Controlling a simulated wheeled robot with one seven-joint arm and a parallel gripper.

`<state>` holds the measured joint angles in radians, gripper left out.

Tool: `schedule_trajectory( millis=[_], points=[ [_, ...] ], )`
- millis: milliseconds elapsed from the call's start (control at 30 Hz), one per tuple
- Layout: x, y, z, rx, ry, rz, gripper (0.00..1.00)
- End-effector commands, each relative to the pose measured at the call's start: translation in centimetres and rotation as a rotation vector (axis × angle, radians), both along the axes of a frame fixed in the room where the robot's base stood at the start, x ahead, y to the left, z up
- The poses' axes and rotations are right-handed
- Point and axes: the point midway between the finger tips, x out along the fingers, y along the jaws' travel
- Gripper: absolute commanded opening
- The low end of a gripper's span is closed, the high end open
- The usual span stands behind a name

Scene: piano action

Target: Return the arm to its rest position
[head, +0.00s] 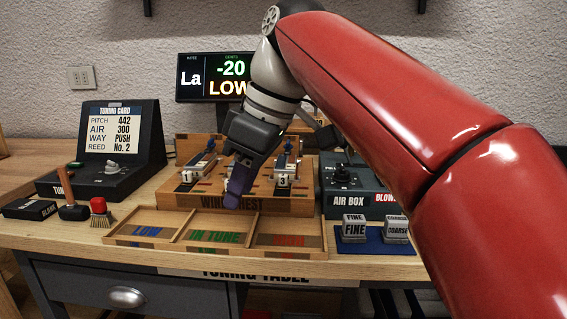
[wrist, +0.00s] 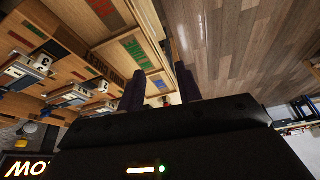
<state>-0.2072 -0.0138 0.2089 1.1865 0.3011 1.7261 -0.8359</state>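My red arm reaches in from the right of the head view. My gripper (head: 236,192) hangs over the front of the wind chest (head: 290,201), above the sorting tray (head: 180,232). In the wrist view my gripper (wrist: 160,78) shows two dark fingers standing apart with nothing seen held between them. The wrist view is turned, with the wind chest and its numbered blocks at the left and the floor at the upper right. Part of the wind chest is hidden behind my gripper in the head view.
A tuning card console (head: 108,147), a hammer (head: 70,200) and a red brush (head: 100,212) stand at the left. The air box (head: 348,190) and the fine weight (head: 354,228) and coarse weight (head: 396,229) are at the right, near my arm. A display (head: 212,77) reads La, -20, LOW.

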Motion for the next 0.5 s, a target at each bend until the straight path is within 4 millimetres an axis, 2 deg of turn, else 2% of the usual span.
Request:
schedule_trajectory(
  millis=[267,367,500],
  points=[
    [-0.6,-3.3,-3.0,-0.021,-0.006,-0.246,0.35],
    [-1.1,-5.2,-4.7,-0.025,-0.013,-0.371,0.35],
    [-2.4,-9.1,-8.5,-0.027,-0.03,-0.605,0.35]
  ],
)
